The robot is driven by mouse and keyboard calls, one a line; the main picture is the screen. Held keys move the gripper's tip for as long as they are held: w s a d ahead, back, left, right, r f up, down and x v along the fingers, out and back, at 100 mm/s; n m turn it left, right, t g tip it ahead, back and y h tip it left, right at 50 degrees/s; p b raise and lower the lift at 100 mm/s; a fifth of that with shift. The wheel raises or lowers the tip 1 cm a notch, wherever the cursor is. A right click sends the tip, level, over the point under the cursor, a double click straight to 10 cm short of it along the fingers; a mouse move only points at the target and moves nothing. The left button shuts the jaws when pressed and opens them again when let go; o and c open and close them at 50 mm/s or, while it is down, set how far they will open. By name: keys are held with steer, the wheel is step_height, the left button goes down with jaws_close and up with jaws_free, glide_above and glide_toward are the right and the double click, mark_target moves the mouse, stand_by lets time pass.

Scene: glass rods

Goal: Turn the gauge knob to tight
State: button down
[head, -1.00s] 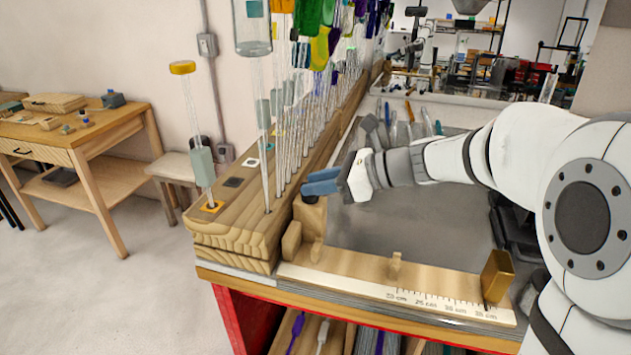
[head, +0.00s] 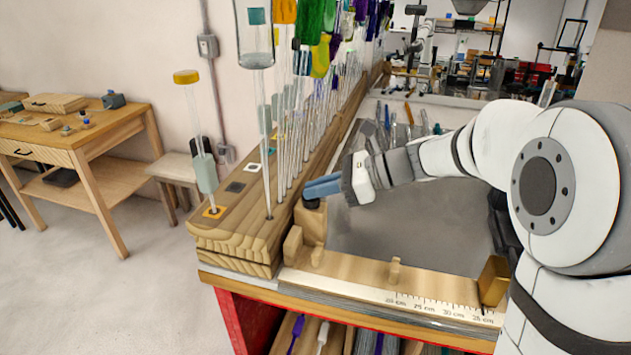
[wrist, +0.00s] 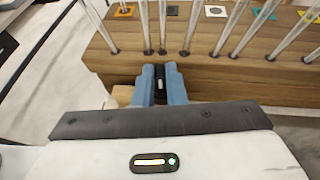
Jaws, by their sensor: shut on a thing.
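The gauge knob is a small black knob (head: 312,204) on top of a wooden block (head: 311,224) at the left end of the gauge. My gripper (head: 309,190) is at the knob, its blue fingers coming in from the right. In the wrist view my gripper (wrist: 159,72) is shut on a dark piece, the knob (wrist: 159,84), between the two fingertips. The fingers hide much of the knob, and I cannot read any mark for tight. The gauge board (head: 350,268) has a centimetre scale along its front edge.
Just left of the knob a stepped wooden rack (head: 235,232) holds many upright glass rods (head: 267,150), close to my fingers. A brass block (head: 494,280) stands at the gauge's right end. The grey bench top (head: 400,222) behind the gauge is mostly clear.

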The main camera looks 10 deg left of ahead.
steer(key=n+g+p, duration=0.3)
steer(key=g+p, duration=0.1)
steer(key=shift+w+r+n+h, duration=0.3)
steer(key=shift+w+h, duration=0.1)
steer(key=n+g+h+p, duration=0.1)
steer(key=g+p, duration=0.1)
steer(key=n+g+p, duration=0.1)
steer(key=n+p, duration=0.1)
steer(key=shift+w+a+n+g+h, duration=0.2)
steer(key=shift+n+g+h, duration=0.1)
steer(key=shift+g+h, duration=0.1)
steer(key=n+g+h+p, duration=0.2)
steer(key=n+h+p, duration=0.1)
steer(key=shift+w+a+g, duration=0.1)
steer(key=shift+w+g, duration=0.05)
steer(key=shift+g, duration=0.25)
steer(key=shift+a+f+n+g+h+p, duration=0.15)
steer(key=shift+n+g+h+p, duration=0.55)
steer(key=shift+n+h+p, duration=0.45)
steer(key=shift+w+n+h, duration=0.1)
steer(key=shift+n+h, duration=0.15)
steer(key=shift+n, duration=0.2)
steer(key=c, duration=1.5)
jaws_free()
steer(key=shift+w+f, duration=0.1)
steer(key=shift+c, duration=0.2)
steer(key=shift+o, duration=0.3)
